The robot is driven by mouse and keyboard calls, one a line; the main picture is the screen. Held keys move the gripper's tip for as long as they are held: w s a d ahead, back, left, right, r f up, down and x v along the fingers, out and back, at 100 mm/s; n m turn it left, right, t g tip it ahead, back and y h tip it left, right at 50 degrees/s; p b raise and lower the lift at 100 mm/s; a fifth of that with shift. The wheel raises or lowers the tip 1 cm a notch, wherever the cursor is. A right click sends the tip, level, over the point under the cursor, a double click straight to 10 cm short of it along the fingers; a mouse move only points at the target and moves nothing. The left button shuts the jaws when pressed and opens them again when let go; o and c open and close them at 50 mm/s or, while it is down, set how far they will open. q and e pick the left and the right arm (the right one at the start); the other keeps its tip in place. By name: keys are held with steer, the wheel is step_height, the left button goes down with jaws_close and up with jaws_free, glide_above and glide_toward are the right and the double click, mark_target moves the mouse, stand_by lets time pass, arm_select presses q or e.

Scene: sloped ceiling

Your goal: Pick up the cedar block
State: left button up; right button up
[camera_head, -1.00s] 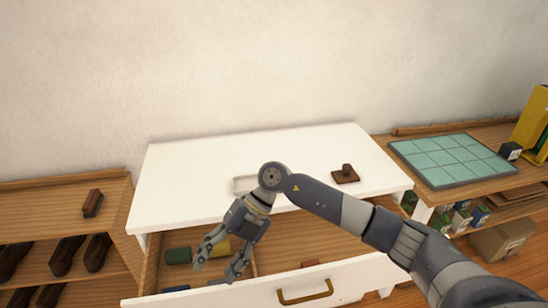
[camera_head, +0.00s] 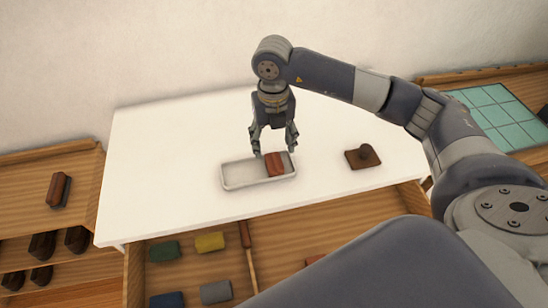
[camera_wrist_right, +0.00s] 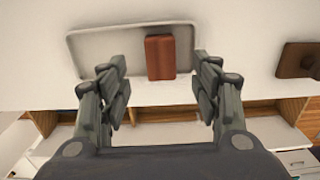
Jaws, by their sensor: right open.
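A reddish-brown block that looks like the cedar block (camera_head: 275,165) lies in the right part of a shallow white tray (camera_head: 233,184) on the white cabinet top. My right gripper (camera_head: 274,152) is open, its fingers pointing down just above and behind the block. In the right wrist view the block (camera_wrist_right: 160,57) lies between and beyond the two spread fingers (camera_wrist_right: 162,78), with a gap on each side, inside the tray (camera_wrist_right: 90,42). Nothing is held. My left gripper is not in view.
A brown block with a knob (camera_head: 362,156) stands right of the tray. The open drawer below holds green (camera_head: 164,251), yellow (camera_head: 210,242), blue (camera_head: 167,299) and grey (camera_head: 216,292) blocks and a wooden divider. The cabinet top left of the tray is clear.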

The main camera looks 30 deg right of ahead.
mark_target(274, 161)
steer(key=shift+s+f, duration=0.1)
steer(key=shift+f, duration=0.75)
step_height(274, 161, down, 5)
steer(key=p, duration=0.3)
steer(key=shift+s, duration=0.15)
steer(key=shift+f, duration=0.3)
steer(key=shift+c, duration=0.8)
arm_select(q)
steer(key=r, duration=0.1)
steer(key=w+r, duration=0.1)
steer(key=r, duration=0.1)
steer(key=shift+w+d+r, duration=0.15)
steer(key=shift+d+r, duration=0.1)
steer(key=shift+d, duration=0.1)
arm_select(e)
steer(key=c, duration=0.9)
